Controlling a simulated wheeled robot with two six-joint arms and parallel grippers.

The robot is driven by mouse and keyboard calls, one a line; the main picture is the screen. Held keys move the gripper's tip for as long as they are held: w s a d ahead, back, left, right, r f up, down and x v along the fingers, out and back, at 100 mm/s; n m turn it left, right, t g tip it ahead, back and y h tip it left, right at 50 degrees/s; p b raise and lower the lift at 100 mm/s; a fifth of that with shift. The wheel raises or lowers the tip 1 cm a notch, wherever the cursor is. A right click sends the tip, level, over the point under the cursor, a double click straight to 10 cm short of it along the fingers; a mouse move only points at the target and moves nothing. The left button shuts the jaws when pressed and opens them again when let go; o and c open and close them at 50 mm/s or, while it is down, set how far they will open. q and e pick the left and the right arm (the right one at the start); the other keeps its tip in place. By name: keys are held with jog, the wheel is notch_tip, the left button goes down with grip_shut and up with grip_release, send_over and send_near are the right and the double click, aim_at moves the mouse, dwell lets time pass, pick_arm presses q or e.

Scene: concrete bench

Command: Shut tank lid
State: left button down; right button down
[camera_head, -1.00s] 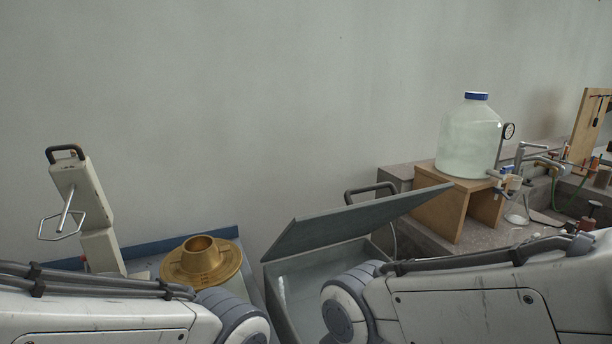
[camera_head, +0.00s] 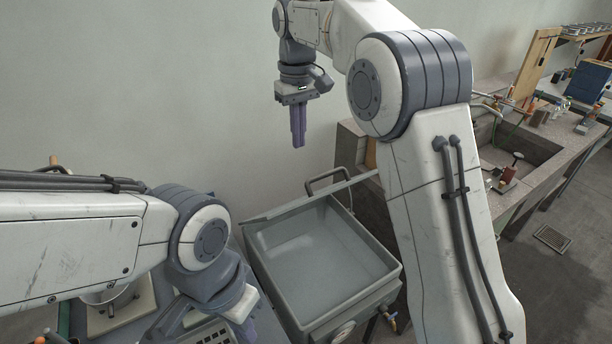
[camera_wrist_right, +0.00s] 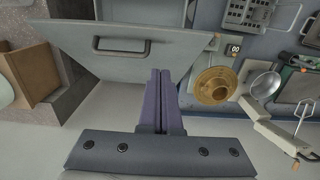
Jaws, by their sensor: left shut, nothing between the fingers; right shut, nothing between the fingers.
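The grey tank (camera_head: 322,243) stands open in the middle of the head view, and its pale inside shows. Its lid (camera_head: 290,209) is raised and seen nearly edge-on at the far side, with a dark loop handle (camera_head: 327,180) beyond it. The right wrist view shows the lid (camera_wrist_right: 165,66) tilted, with its handle (camera_wrist_right: 121,45). My right gripper (camera_head: 299,140) is shut and empty, pointing down above the far side of the lid, apart from it. My left gripper (camera_head: 249,330) is shut at the bottom, left of the tank, partly hidden by its wrist.
A brass flanged ring (camera_wrist_right: 215,85) and a metal bowl (camera_wrist_right: 265,84) lie beside the tank in the right wrist view. A concrete bench with a sink (camera_head: 525,148) stands to the right. A wooden stand (camera_wrist_right: 32,80) is beyond the lid. A small tap (camera_head: 390,320) projects from the tank's front.

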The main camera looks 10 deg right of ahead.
jog(key=p, duration=0.1)
send_over(306, 187)
jog(key=s+a, duration=0.2)
notch_tip(306, 187, down, 9)
jog(key=shift+s+d+f+p, duration=0.3)
jog(key=shift+s+f, duration=0.1)
jog(key=shift+f, duration=0.1)
jog(key=shift+s+d+f+p, duration=0.15)
jog(key=shift+s+f+p, duration=0.1)
jog(key=shift+s+f, duration=0.2)
jog(key=shift+s+d+f, duration=0.15)
jog(key=shift+s+f, duration=0.15)
jog(key=shift+f, duration=0.2)
jog(key=shift+f, duration=0.15)
